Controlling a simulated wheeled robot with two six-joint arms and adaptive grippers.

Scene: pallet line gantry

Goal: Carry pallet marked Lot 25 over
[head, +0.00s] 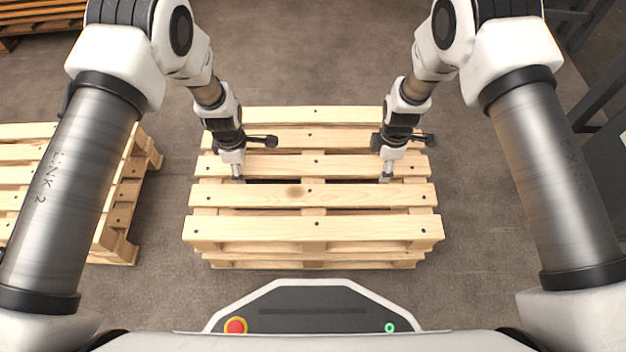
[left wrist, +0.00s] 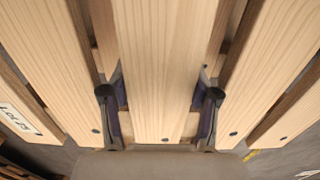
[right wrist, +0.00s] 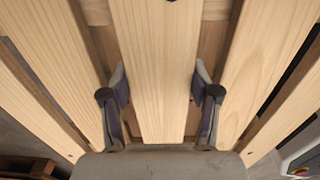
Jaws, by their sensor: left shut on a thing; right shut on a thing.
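The wooden pallet (head: 314,228) lies flat in front of me in the head view. A white label (left wrist: 18,120) reading Lot 25 shows on its wood at the left of the left wrist view. My left gripper (head: 238,179) is shut on one top slat of the pallet, left of its middle. My right gripper (head: 386,178) is shut on a top slat right of the middle. In both wrist views the fingers (left wrist: 160,105) (right wrist: 160,105) straddle a slat. More boards show below the top deck; I cannot tell whether they belong to this pallet or another.
Another wooden pallet or stack (head: 30,175) stands to the left, with a floor gap between. More pallet wood (head: 40,14) shows at the far upper left. Dark frame parts (head: 597,80) stand along the right edge. Grey floor (head: 310,60) is clear beyond the pallet.

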